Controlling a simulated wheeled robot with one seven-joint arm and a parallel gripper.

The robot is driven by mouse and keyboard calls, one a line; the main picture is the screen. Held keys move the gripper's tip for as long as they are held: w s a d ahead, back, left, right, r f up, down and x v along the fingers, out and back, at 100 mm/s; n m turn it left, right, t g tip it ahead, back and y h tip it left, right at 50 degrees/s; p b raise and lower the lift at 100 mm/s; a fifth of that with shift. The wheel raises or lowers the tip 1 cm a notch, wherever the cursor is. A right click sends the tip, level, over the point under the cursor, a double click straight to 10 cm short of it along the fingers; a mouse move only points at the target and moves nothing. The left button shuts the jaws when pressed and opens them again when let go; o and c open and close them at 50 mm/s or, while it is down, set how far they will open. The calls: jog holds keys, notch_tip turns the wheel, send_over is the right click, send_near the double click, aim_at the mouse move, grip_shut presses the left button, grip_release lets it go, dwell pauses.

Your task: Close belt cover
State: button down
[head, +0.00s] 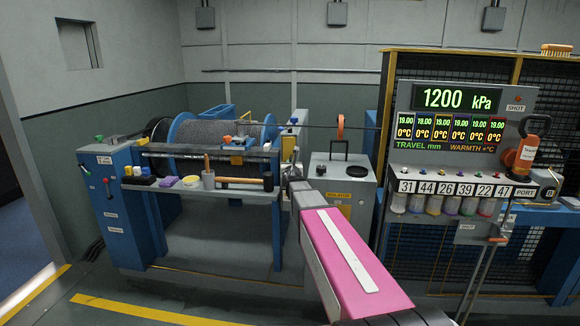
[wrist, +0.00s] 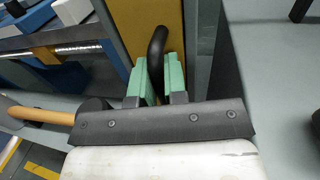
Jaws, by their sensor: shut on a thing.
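A yellow panel (wrist: 112,12), which looks like the belt cover, stands upright in the wrist view with a curved black handle (wrist: 157,42) in front of it. The green fingers of my gripper (wrist: 160,78) are shut on this handle, one on each side. In the head view the yellow panel (head: 288,147) shows as a small patch at the right end of the winch. My gripper (head: 291,172) is in front of it there, partly hidden by my own arm. The panel's hinge and lower part are hidden, and I cannot tell how far it stands open.
The mallet's wooden handle (wrist: 42,115) lies close left of my gripper. A grey cabinet (head: 343,190) and the gauge panel (head: 460,140) stand to the right.

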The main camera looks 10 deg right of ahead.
jog(key=c, duration=1.2)
grip_release()
jog(key=shift+f, duration=0.1)
jog(key=shift+s, duration=0.15)
jog(key=s+a, duration=0.1)
jog(key=s, duration=0.9)
jog(key=shift+s, duration=0.25)
